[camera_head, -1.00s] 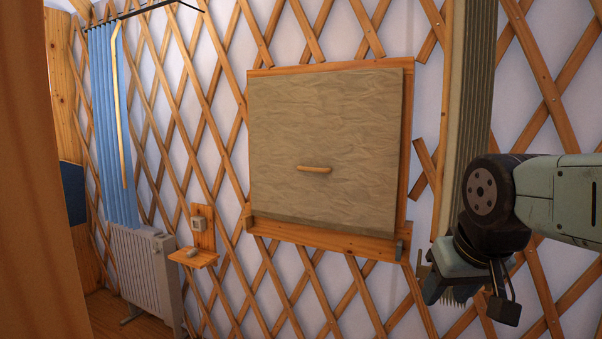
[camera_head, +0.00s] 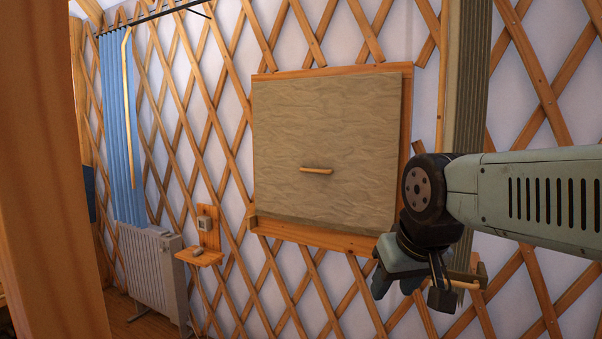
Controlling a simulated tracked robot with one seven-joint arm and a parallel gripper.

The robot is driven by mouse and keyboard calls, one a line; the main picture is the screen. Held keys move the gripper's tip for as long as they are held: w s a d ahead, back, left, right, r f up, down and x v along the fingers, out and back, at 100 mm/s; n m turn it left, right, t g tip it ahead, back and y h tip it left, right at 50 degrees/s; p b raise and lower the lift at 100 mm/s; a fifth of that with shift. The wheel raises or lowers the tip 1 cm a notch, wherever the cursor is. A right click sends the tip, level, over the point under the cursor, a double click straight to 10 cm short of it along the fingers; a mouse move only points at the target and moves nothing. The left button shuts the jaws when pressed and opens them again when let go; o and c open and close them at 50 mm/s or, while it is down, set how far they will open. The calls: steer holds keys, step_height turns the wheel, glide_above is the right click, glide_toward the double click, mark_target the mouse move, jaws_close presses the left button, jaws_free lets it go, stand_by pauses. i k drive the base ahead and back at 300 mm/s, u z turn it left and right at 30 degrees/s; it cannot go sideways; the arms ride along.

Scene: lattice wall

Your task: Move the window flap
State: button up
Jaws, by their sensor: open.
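The window flap (camera_head: 322,130) is a beige, wrinkled panel hanging flat over a wooden window frame (camera_head: 330,237) on the lattice wall. It has a small horizontal wooden handle (camera_head: 317,170) below its middle. My gripper (camera_head: 398,288) is in front of the lower right corner of the frame, below and right of the handle and apart from it. It is open. Its fingers point downward and show only in part. My wrist hides the frame's lower right corner.
A white radiator (camera_head: 150,268) and blue curtain (camera_head: 120,130) stand at the left. A small wooden shelf (camera_head: 200,257) juts from the wall between radiator and window. A tall beige strip (camera_head: 466,75) is right of the window. A wooden post (camera_head: 50,170) fills the left edge.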

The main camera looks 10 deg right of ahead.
mark_target(326, 149)
steer(key=u, duration=0.05)
steer(key=i, duration=1)
steer(key=z, duration=0.1)
